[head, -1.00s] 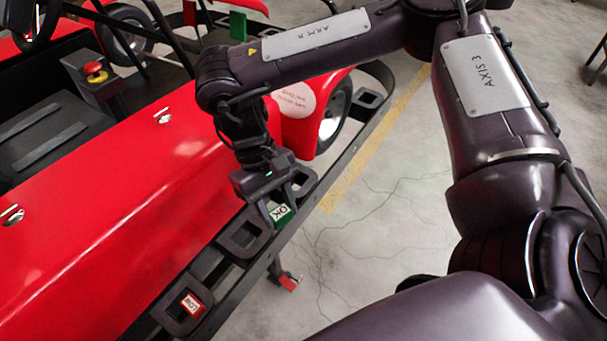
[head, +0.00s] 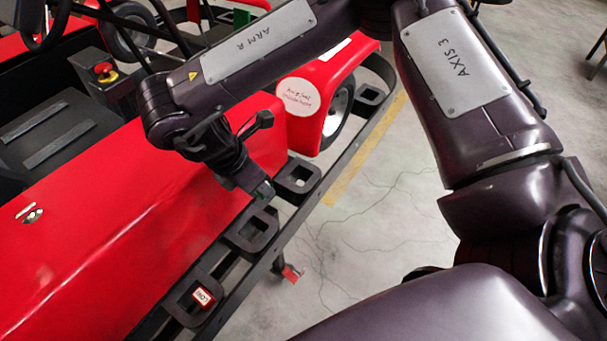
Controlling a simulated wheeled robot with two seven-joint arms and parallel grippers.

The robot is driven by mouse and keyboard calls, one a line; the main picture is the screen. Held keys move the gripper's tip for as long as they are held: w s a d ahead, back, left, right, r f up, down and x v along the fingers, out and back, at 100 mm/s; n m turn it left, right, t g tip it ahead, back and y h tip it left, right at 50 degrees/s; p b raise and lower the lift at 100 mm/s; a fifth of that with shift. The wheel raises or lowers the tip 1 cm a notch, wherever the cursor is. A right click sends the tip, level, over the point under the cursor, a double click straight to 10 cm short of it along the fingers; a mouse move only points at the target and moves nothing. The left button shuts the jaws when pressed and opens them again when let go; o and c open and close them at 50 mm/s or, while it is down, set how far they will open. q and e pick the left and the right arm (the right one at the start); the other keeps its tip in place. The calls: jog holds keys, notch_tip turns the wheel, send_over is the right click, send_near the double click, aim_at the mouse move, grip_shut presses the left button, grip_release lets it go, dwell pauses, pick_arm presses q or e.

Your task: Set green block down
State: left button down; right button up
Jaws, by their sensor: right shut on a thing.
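My right gripper (head: 262,191) is tilted, pointing down and to the right, at the kart's side rail. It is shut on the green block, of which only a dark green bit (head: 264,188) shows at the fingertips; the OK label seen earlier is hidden. The gripper is just above the far edge of a square black holder (head: 252,231), between it and the holder beyond (head: 297,176). Whether the block touches a holder I cannot tell. My left gripper is not in view.
A red block with a white label (head: 203,297) sits in the nearest holder. The red kart body (head: 120,215) lies close on the left. A red emergency button (head: 104,70) stands behind it.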

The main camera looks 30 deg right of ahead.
jog(key=w+d+r+n+t+y+p, duration=0.2)
jog(key=w+d+n+y, duration=0.15)
jog(key=d+n, duration=0.55)
jog(key=w+d+r+n+t+y+p, duration=0.1)
jog(key=w+d+r+n+t+y, duration=0.2)
jog(key=d+n, duration=0.6)
jog(key=f+n, duration=0.1)
jog(key=f, duration=0.3)
jog(key=a+f+n+g+b, duration=0.1)
jog(key=f, duration=0.4)
jog(key=w+f+b, duration=0.1)
jog(key=f, duration=0.4)
jog(key=shift+a+f+n+g, duration=0.2)
jog(key=shift+f+n+g, duration=0.1)
jog(key=shift+n, duration=0.1)
notch_tip(320, 180, down, 5)
jog(key=shift+r+p, duration=0.15)
jog(key=shift+p, duration=0.2)
jog(key=shift+f, duration=0.45)
